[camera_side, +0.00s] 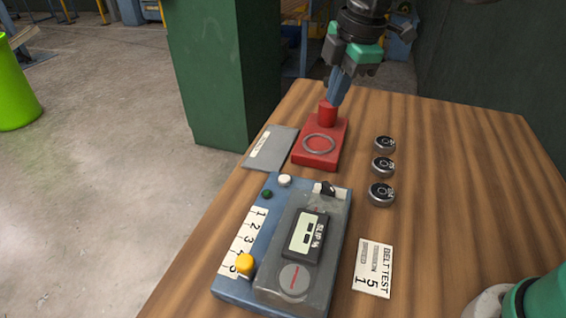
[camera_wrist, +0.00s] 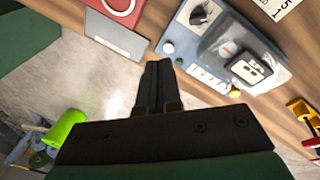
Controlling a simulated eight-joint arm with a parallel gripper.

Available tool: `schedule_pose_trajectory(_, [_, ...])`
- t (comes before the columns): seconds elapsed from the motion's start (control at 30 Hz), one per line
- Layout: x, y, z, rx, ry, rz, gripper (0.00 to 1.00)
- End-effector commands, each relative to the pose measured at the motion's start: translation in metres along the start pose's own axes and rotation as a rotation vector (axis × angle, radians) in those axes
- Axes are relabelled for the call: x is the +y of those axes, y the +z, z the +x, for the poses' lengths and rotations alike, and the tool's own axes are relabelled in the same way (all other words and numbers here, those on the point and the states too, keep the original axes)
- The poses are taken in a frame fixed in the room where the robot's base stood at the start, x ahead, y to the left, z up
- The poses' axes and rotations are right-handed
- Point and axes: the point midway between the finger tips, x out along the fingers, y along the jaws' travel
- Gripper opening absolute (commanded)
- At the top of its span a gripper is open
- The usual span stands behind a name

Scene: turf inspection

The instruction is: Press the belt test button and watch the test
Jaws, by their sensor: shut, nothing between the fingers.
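The belt test device (camera_side: 222,284) is a blue base with a grey housing on the wooden table. Its display (camera_side: 307,236) reads "SLIP %". A white button (camera_side: 285,180) and a small dark green dome (camera_side: 266,194) sit at its far left corner, a black knob (camera_side: 328,188) at the far right. A yellow knob (camera_side: 245,263) stands beside the 5 of a 1-to-5 scale. My gripper (camera_side: 333,101) is shut and empty, fingers pointing down by the red post, beyond the device; I cannot tell whether they touch the post. The shut fingers also show in the wrist view (camera_wrist: 157,66).
A red block (camera_side: 334,146) with a ring and post (camera_side: 327,114) stands beyond the device, beside a grey plate (camera_side: 268,150). Several black round weights (camera_side: 383,166) line up at right. A "BELT TEST 5 1" card (camera_side: 373,268) lies nearby.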

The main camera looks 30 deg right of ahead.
Motion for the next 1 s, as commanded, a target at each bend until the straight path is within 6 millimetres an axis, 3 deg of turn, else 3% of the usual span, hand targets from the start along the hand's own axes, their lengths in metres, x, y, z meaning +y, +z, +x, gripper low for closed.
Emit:
schedule_pose_trajectory(0.2, [0.021,-0.04,0.013,-0.001,-0.137,-0.51,0.0])
schedule_pose_trajectory(0.4, [0.026,-0.06,0.023,0.02,-0.215,-0.795,0.0])
schedule_pose_trajectory(0.6, [0.027,-0.065,0.027,0.03,-0.237,-0.881,0.0])
schedule_pose_trajectory(1.0, [0.026,-0.065,0.032,0.03,-0.236,-0.879,0.0])
